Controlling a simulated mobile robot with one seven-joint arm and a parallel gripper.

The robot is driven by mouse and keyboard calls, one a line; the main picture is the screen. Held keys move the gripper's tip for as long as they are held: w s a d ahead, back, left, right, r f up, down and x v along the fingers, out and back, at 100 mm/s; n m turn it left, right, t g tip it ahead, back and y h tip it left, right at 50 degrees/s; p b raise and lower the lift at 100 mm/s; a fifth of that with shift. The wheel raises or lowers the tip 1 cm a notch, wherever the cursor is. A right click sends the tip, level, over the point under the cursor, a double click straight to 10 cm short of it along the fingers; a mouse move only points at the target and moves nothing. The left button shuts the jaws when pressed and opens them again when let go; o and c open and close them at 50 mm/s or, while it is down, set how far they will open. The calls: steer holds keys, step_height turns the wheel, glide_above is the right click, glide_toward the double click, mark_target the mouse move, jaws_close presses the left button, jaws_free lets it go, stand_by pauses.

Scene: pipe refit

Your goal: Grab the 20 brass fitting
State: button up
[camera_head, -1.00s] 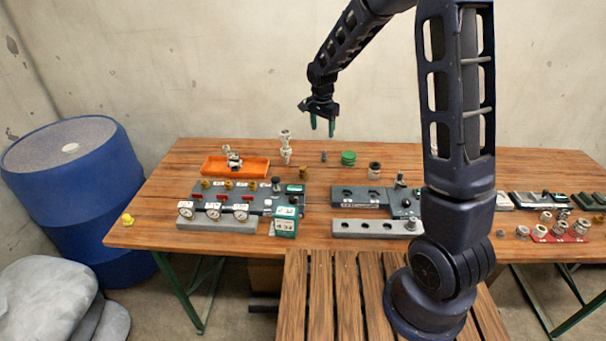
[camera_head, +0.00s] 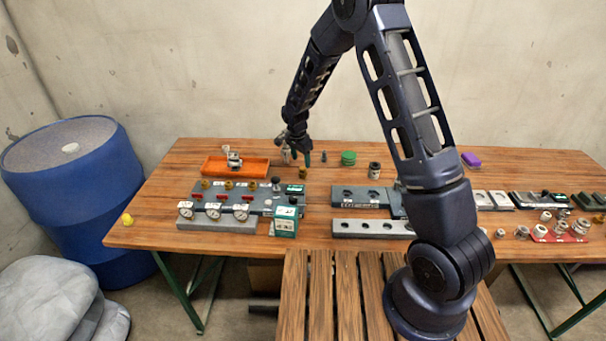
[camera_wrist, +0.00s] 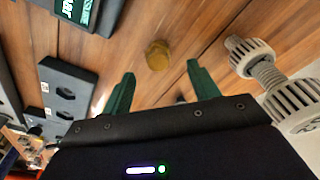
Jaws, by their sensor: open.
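A small brass fitting (camera_wrist: 158,55) stands on the wooden table in the wrist view, just beyond and between my fingertips. In the head view the brass fitting (camera_head: 302,174) is a small dark-gold piece below my gripper. My gripper (camera_head: 300,158) is open and empty above the table near it. In the wrist view the two green fingers of my gripper (camera_wrist: 160,75) are spread apart, with the fitting apart from both. No size mark can be read on the fitting.
A grey-white threaded pipe piece (camera_wrist: 270,75) stands close to the right finger in the wrist view. An orange tray (camera_head: 250,167), a grey board with brass pieces (camera_head: 222,198), a green round piece (camera_head: 348,158) and a grey ringed fitting (camera_head: 375,170) are around it.

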mark_target(303, 168)
steer(key=shift+w+d+f, duration=0.1)
steer(key=shift+d+f, duration=0.05)
steer(key=shift+f, duration=0.8)
steer(key=shift+w+d+f, duration=0.1)
steer(key=shift+d+f, duration=0.05)
steer(key=shift+f, duration=0.8)
steer(key=shift+d+f, duration=0.15)
steer(key=shift+f, duration=0.8)
steer(key=c, duration=1.1)
